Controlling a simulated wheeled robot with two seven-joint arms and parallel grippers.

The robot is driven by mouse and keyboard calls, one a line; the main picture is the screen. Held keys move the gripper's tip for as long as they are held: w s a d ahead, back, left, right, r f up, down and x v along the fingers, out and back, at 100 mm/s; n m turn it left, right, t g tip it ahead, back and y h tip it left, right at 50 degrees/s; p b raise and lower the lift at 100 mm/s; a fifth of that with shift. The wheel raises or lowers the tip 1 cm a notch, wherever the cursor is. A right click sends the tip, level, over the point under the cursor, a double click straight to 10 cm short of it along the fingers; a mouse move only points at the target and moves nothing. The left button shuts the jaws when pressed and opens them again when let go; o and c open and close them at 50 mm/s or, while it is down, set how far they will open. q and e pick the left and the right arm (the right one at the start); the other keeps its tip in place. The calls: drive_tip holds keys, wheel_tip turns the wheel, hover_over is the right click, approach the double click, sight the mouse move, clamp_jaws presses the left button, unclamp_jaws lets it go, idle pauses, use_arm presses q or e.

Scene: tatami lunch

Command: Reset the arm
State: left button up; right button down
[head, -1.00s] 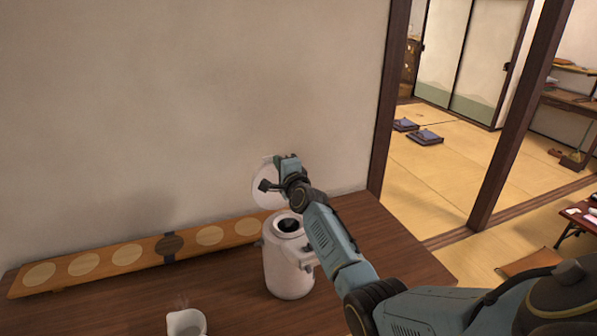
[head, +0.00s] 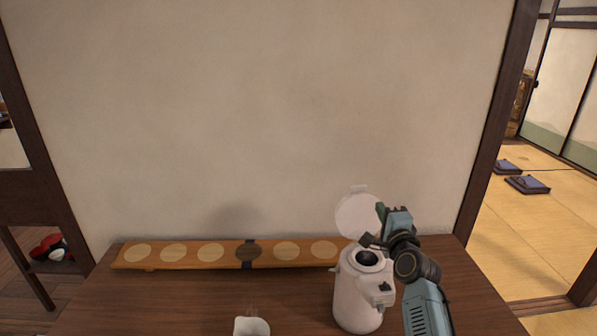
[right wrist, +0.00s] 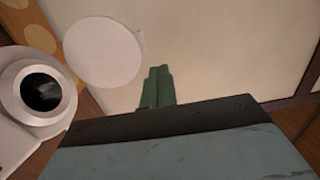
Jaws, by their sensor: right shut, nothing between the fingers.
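My right gripper (head: 372,240) is beside the open lid of a white pot on the wooden table, in the head view. In the right wrist view its green fingers (right wrist: 157,87) are together with nothing between them. The white pot (head: 356,300) stands upright with its round lid (head: 358,216) raised and a dark opening on top. In the right wrist view the pot (right wrist: 18,128) is at the left and the lid (right wrist: 103,52) at upper left. I cannot tell whether the gripper touches the lid. My left gripper is not in view.
A long wooden board (head: 190,262) with several round pale inlays and one dark one lies along the wall. A white cup (head: 251,327) stands at the table's front. The table (head: 290,300) is clear between cup and board. A dark post (head: 497,120) rises at the right.

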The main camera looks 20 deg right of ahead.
drive_tip(key=s+a+f+n+g+y, duration=0.5)
drive_tip(key=s+a+f+n+g, duration=0.2)
drive_tip(key=s+a+f+n, duration=0.6)
drive_tip(key=s+a+f+n+g, duration=0.1)
drive_tip(key=s+a+n+g, duration=0.15)
drive_tip(key=s, duration=0.55)
drive_tip(key=s+a+f+n+g, duration=0.15)
drive_tip(key=s+n, duration=0.25)
drive_tip(key=s, duration=0.4)
drive_tip(key=s+a+n+g, duration=0.3)
drive_tip(key=s, duration=0.5)
wheel_tip(320, 180, down, 33)
drive_tip(key=s+g+b, duration=0.1)
drive_tip(key=g+b, duration=0.1)
drive_tip(key=b, duration=0.6)
drive_tip(key=s+d+f+b, duration=0.1)
drive_tip(key=s+f+b, duration=0.2)
drive_tip(key=s+f, duration=0.5)
drive_tip(key=s+d+f+h+b, duration=0.1)
drive_tip(key=s+d+f+b, duration=0.1)
drive_tip(key=s+f, duration=0.6)
wheel_tip(320, 180, down, 5)
drive_tip(key=shift+s+f+g+b, duration=0.1)
drive_tip(key=shift+s+g+b, duration=0.25)
drive_tip(key=shift+b, duration=0.4)
